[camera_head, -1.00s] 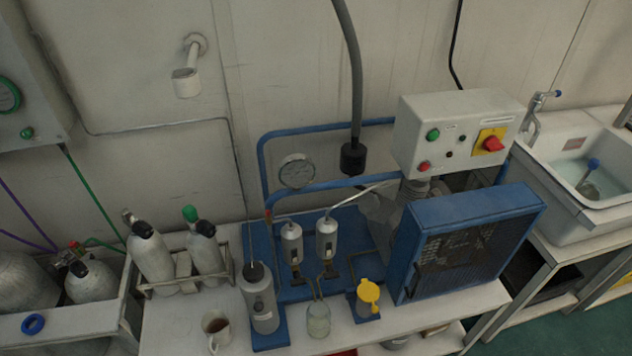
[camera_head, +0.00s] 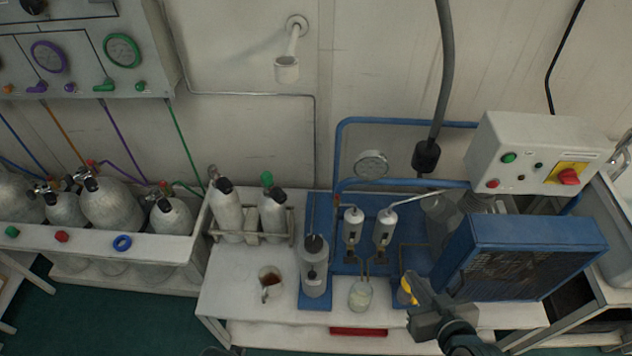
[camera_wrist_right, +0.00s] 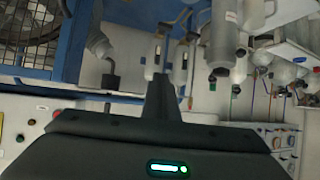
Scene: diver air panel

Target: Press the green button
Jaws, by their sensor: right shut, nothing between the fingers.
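The round green button (camera_head: 508,157) is on the front of the pale grey control box (camera_head: 540,140) at the right in the head view. A red button (camera_head: 492,184) is below it, and a red rotary switch on a yellow plate (camera_head: 567,175) is to its right. My right gripper (camera_head: 413,285) is shut and empty, in front of the bench, lower and to the left of the box, apart from the button. In the right wrist view its closed fingers (camera_wrist_right: 164,82) point up the picture; the box partly shows at the left edge.
The blue-framed compressor unit (camera_head: 520,250) stands below the box, right of my right gripper. A glass jar (camera_head: 360,295), a mug (camera_head: 270,283) and grey cylinders (camera_head: 228,210) stand on the bench. Another green knob (camera_head: 12,231) is at the far left. A hose (camera_head: 446,80) hangs left of the box.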

